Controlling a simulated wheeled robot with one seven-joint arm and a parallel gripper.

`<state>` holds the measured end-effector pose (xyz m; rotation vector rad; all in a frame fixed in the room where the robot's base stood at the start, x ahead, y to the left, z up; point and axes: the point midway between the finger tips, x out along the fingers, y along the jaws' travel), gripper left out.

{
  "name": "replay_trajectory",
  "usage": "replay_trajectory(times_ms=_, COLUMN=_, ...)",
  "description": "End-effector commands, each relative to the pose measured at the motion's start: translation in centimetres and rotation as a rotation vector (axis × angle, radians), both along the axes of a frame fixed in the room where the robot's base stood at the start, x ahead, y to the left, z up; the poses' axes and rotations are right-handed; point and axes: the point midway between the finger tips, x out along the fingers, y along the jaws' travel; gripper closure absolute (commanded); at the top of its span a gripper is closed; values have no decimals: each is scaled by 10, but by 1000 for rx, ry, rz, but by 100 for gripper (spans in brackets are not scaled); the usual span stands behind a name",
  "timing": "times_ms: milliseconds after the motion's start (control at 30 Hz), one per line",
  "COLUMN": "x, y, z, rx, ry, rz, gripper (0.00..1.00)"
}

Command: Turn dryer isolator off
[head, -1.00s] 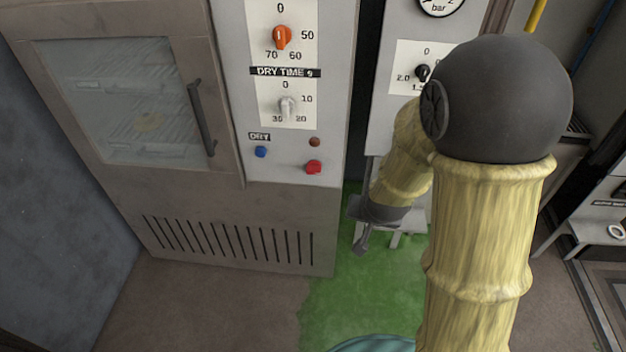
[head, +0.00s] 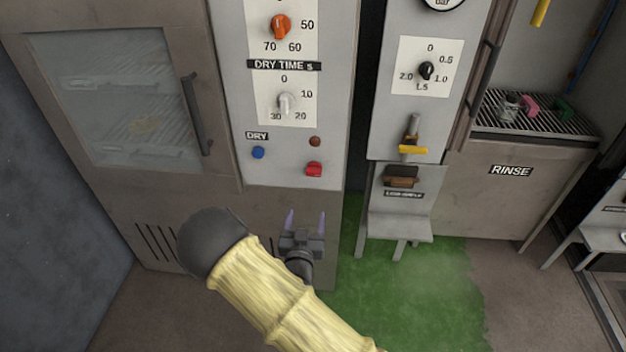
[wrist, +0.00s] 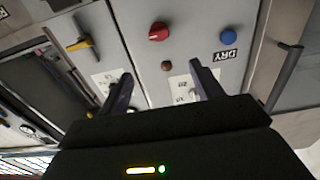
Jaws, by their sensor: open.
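The dryer's grey control panel (head: 240,165) carries a red knob (head: 314,169) low on its right side. I can read no isolator label by it. A small brown lamp (head: 315,141) sits just above it, and a blue button (head: 258,152) under a DRY label is to its left. My gripper (head: 304,218) is open and empty below the red knob, in front of the lower dryer, apart from the panel. In the wrist view the panel appears upside down; the red knob (wrist: 158,31) and blue button (wrist: 228,37) lie beyond my open fingers (wrist: 161,70).
An orange knob (head: 280,27) and a white DRY TIME knob (head: 287,103) are higher on the panel. The dryer door handle (head: 197,115) juts out at left. A neighbouring panel has a black dial (head: 426,71) and yellow lever (head: 412,149). The RINSE tank (head: 480,205) stands right.

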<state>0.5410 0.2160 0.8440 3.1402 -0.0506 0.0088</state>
Motion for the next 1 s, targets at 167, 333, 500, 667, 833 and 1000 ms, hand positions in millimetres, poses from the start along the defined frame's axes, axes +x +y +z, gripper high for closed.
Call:
replay_trajectory(times_ms=167, x=0, y=-1, z=1, rx=1, ry=3, rz=-1, gripper=35)
replay_trajectory(times_ms=333, x=5, y=-1, z=1, rx=1, ry=4, rz=-2, gripper=35)
replay_trajectory(times_ms=500, x=23, y=-2, z=1, rx=2, ry=3, rz=-4, gripper=35)
replay_trajectory(times_ms=667, x=51, y=-3, z=1, rx=2, ry=3, rz=-4, gripper=35)
replay_trajectory(times_ms=833, x=81, y=-4, z=1, rx=1, ry=4, rz=-4, gripper=35)
replay_trajectory(times_ms=1000, x=109, y=-5, z=1, rx=1, ry=4, rz=-3, gripper=35)
